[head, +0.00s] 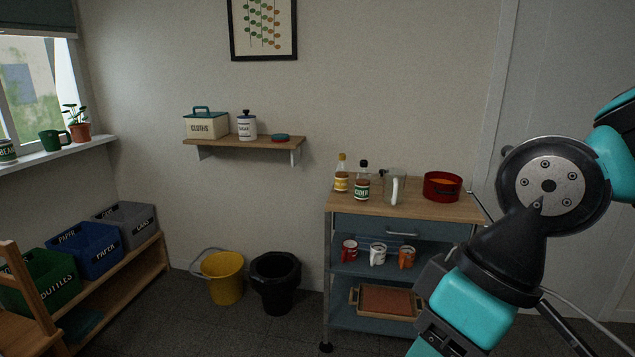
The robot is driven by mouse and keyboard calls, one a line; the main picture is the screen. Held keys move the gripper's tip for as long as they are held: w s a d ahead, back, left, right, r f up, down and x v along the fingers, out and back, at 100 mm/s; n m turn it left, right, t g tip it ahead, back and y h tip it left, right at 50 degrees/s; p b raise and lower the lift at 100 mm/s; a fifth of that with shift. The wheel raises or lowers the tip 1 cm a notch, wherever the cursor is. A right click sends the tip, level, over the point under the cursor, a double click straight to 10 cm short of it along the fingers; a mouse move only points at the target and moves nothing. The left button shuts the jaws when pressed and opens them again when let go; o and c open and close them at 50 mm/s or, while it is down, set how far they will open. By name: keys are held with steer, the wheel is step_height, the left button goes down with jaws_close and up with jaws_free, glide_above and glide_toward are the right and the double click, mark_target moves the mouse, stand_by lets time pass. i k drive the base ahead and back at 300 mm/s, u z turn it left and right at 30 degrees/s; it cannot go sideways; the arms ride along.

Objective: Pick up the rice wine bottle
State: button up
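Two bottles stand upright near the back left of the wooden top of a blue trolley. One is a clear bottle (341,181) with a yellowish cap and a yellow-brown label; its lettering is too small to read. Beside it on the right is a dark-capped bottle (362,189) with a green label that seems to read CIDER. I cannot tell from the labels which one is rice wine. My arm fills the right side of the picture, in front of the trolley's right end. My gripper's fingers do not show.
The trolley top (420,211) also holds a clear jug (395,188) just right of the bottles and a red pot (442,187). Mugs and a tray (386,301) sit on its shelves. A black bin (276,284) and yellow bucket (223,279) stand left of it. A shelf (240,145) hangs above.

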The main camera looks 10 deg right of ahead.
mark_target(341, 169)
steer(key=u, duration=0.9)
steer(key=i, duration=3.65)
steer(key=z, duration=3.3)
